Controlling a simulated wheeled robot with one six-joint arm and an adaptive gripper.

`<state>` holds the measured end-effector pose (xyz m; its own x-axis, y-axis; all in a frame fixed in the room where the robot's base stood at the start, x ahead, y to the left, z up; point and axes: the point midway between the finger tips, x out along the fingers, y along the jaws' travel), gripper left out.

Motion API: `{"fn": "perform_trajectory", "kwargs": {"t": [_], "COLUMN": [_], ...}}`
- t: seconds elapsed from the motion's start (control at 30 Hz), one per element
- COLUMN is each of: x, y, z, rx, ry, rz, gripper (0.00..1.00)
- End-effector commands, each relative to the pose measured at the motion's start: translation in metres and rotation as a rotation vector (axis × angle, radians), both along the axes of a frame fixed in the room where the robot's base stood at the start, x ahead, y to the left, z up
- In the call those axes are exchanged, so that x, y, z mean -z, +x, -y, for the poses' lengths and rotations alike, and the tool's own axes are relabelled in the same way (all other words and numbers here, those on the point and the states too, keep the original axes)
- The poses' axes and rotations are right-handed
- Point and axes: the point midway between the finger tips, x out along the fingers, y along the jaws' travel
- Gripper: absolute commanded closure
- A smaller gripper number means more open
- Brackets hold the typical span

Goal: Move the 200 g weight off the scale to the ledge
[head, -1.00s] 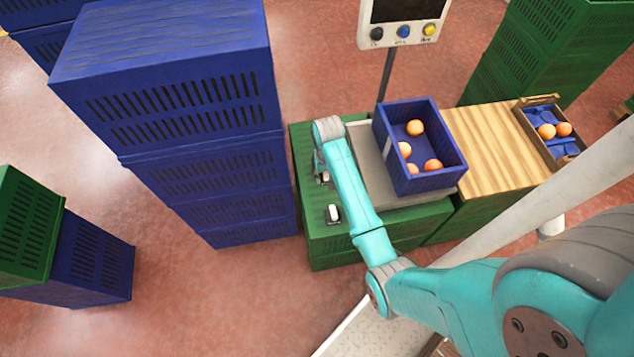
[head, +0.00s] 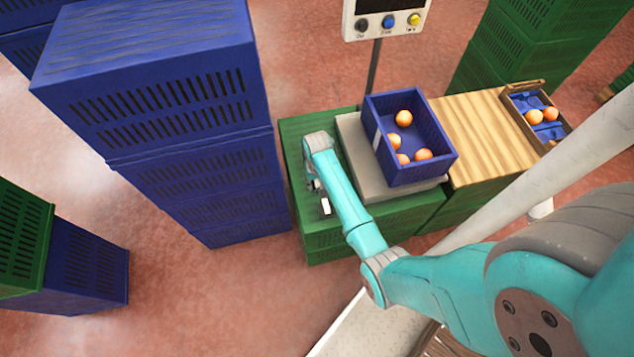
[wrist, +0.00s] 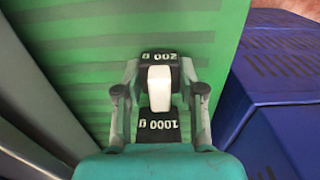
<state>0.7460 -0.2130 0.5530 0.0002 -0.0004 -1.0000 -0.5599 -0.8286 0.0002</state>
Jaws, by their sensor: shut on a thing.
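My gripper (wrist: 160,88) is shut on the 200 g weight (wrist: 160,56), a dark block with a white top that sits between the fingertips in the wrist view. A dark 1000 g weight (wrist: 158,125) shows just below it in that view. In the head view my gripper (head: 314,180) is over the green ledge (head: 345,228), left of the grey scale (head: 372,188). A white-topped weight (head: 326,206) stands on the ledge close in front of it. I cannot tell whether the held weight touches the ledge.
A blue crate (head: 440,152) with several oranges stands on the scale. The scale's display (head: 388,22) is on a post behind. A wooden surface (head: 480,130) with a small tray (head: 568,122) of oranges lies to the right. Tall blue crates (head: 195,170) stand close on the left.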

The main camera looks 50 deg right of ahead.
Motion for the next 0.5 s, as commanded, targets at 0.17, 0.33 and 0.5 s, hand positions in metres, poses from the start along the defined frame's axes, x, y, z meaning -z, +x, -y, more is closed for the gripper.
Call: {"fn": "perform_trajectory", "kwargs": {"t": [0.17, 0.33, 0.5], "x": [0.002, 0.002, 0.0014], "y": [0.0001, 0.0, 0.0001], "z": [0.0001, 0.0, 0.0001], "rx": [0.0, 0.0, 0.0], "ry": [0.0, 0.0, 0.0], "rz": [0.0, 0.0, 0.0], "gripper": [0.44, 0.36, 0.36]}}
